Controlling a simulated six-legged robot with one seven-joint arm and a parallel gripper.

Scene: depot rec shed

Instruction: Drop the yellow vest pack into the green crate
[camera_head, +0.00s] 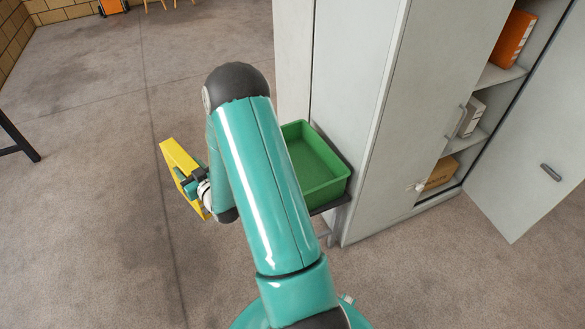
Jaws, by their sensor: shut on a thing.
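The yellow vest pack (177,158) is a flat yellow block, held off the floor on the left of my arm. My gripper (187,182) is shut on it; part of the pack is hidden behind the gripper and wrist. The green crate (333,183) is an open-topped green tray on a dark stand, right of my arm and against the grey cabinet. Its visible inside looks empty, but my arm hides its left part. The pack and gripper are apart from the crate, to its left in the picture.
A tall grey cabinet (365,75) stands behind and right of the crate. Its open door (540,165) reaches out at the right. Its shelves hold an orange binder (513,38) and a cardboard box (440,174). A dark table leg (18,140) is at the far left.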

